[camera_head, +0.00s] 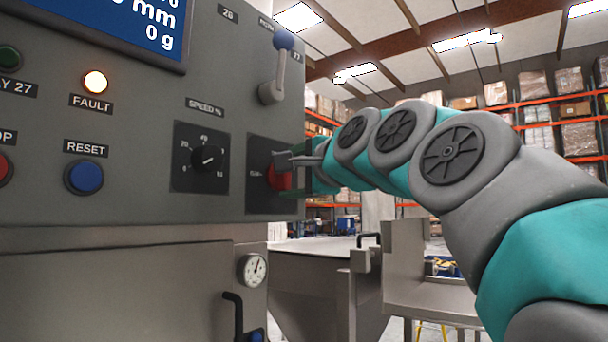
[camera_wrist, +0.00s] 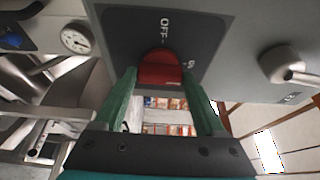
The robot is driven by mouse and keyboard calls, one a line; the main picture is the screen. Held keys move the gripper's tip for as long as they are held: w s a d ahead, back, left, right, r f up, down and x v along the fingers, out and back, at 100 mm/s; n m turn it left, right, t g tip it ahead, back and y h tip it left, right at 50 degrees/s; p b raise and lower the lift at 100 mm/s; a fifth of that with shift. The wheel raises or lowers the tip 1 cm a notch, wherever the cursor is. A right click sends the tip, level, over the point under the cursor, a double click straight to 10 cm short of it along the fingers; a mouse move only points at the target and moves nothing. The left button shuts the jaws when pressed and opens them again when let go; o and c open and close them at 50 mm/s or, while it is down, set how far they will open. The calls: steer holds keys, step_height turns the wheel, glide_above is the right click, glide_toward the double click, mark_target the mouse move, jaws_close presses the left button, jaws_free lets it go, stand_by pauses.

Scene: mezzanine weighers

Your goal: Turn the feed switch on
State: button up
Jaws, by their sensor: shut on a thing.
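The feed switch appears to be the red rotary handle (camera_head: 280,179) on a dark square plate at the right end of the grey control panel (camera_head: 222,110). In the wrist view the red handle (camera_wrist: 160,70) sits between my two green fingers, with an OFF label above it and a second label partly hidden at its right. My gripper (camera_head: 292,160) reaches in from the right and is shut on the red handle; the wrist view shows my gripper (camera_wrist: 161,85) too. The handle's exact setting is hard to read.
A black speed knob (camera_head: 207,157) lies just left of the switch, and a blue-ended lever (camera_head: 275,70) stands above. The fault lamp (camera_head: 95,82) glows orange over a blue reset button (camera_head: 84,177). A gauge (camera_head: 253,270) and metal hopper are below.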

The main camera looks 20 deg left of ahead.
steer(key=o, duration=1.3)
steer(key=b+v, duration=0.1)
steer(key=v, duration=0.6)
steer(key=shift+s+d, duration=0.3)
